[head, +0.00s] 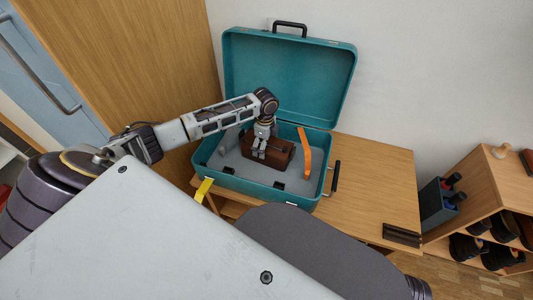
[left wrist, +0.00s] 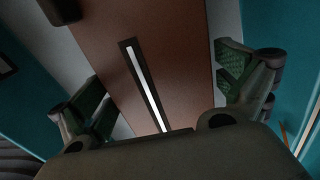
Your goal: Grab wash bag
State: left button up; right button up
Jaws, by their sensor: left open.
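The brown wash bag (head: 281,154) lies inside the open teal suitcase (head: 236,181). In the left wrist view the wash bag (left wrist: 180,70) fills the middle, with a pale strip in a dark frame on its top. My left gripper (head: 259,154) is over the bag, pointing down. In the left wrist view its open fingers (left wrist: 165,92) stand on either side of the bag, with small gaps visible. The bag's lower part is partly hidden by the gripper. My right gripper does not show in either view.
An orange strap-like item (head: 304,153) stands in the suitcase right of the bag. The suitcase lid (head: 290,75) is raised against the wall. The wooden table (head: 385,180) has free room at right.

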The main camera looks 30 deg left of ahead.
pick_arm(q)
jog(key=shift+f, duration=0.4)
jog(key=c, duration=1.1)
